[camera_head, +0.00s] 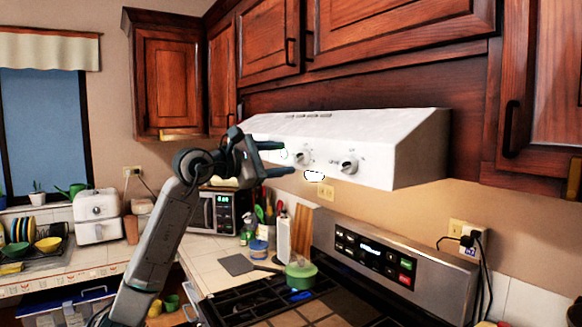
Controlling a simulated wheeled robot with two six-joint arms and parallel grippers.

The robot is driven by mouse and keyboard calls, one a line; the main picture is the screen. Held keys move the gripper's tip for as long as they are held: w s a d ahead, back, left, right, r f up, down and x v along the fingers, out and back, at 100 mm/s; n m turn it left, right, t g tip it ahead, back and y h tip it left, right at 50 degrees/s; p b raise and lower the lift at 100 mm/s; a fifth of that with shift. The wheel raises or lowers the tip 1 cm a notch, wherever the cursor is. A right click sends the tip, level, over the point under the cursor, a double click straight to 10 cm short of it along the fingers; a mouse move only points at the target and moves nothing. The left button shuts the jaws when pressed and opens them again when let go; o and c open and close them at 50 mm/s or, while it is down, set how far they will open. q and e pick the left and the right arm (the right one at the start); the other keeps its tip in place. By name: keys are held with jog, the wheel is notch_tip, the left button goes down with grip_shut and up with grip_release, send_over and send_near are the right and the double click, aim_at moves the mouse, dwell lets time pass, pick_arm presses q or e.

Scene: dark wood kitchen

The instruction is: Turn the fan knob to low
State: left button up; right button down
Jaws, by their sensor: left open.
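A white range hood (400,140) hangs under the dark wood cabinets. Its sloped front carries two round knobs, a left knob (303,157) and a right knob (348,165). Their markings are too small to read, so I cannot tell which one is the fan knob. My left gripper (287,158) is open and empty at the left part of the hood front. Its two dark fingers point right, one above the other, just left of the left knob. I cannot tell whether they touch the hood. My right gripper is not in view.
Below the hood is a stove with a control panel (372,254) and a green pot (300,273). A microwave (220,212) and utensils stand behind my left arm. Upper cabinets (400,25) border the hood above. The space in front of the hood's right part is clear.

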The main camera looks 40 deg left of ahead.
pick_arm(q)
jog(key=b+v, duration=0.3)
jog(key=v, duration=0.3)
jog(key=shift+s, duration=0.3)
jog(key=shift+a, duration=0.1)
